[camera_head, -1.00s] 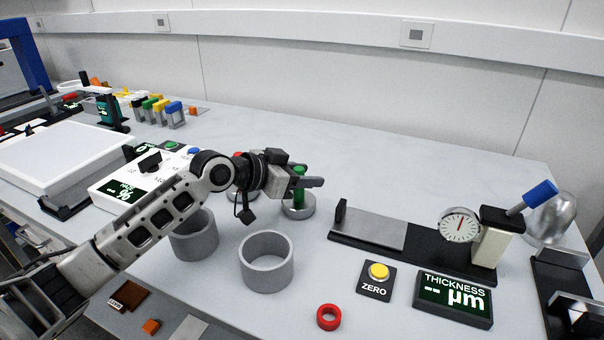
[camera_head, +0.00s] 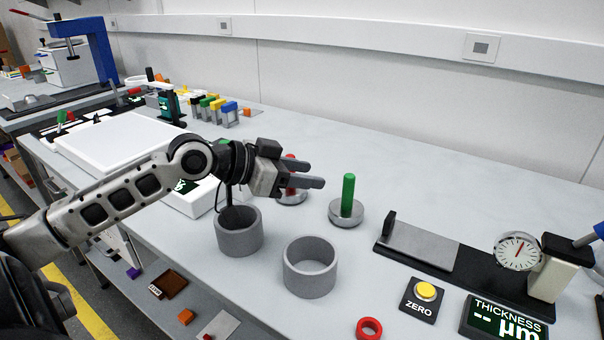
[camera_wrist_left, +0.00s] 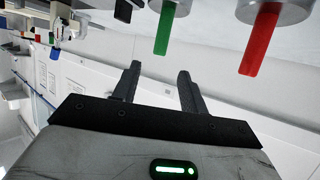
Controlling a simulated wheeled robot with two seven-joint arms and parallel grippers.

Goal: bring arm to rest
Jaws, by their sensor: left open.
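My left arm comes in from the left in the head view, and its gripper (camera_head: 314,174) is raised above the bench, in front of the red peg (camera_head: 291,186) and left of the green peg (camera_head: 348,195). The left wrist view shows its two fingers (camera_wrist_left: 156,82) apart with nothing between them. The green peg stands upright on a round metal base; in the left wrist view it (camera_wrist_left: 165,30) and the red peg (camera_wrist_left: 262,40) hang in from the top edge. The red peg is partly hidden by my gripper. My right gripper is not in view.
Two grey open cylinders (camera_head: 239,242) and (camera_head: 310,285) stand below the gripper. A thickness gauge (camera_head: 518,252), a yellow ZERO button (camera_head: 426,291) and a red ring (camera_head: 368,328) are at right. A white panel (camera_head: 115,140) lies at left. Bare bench lies behind the pegs.

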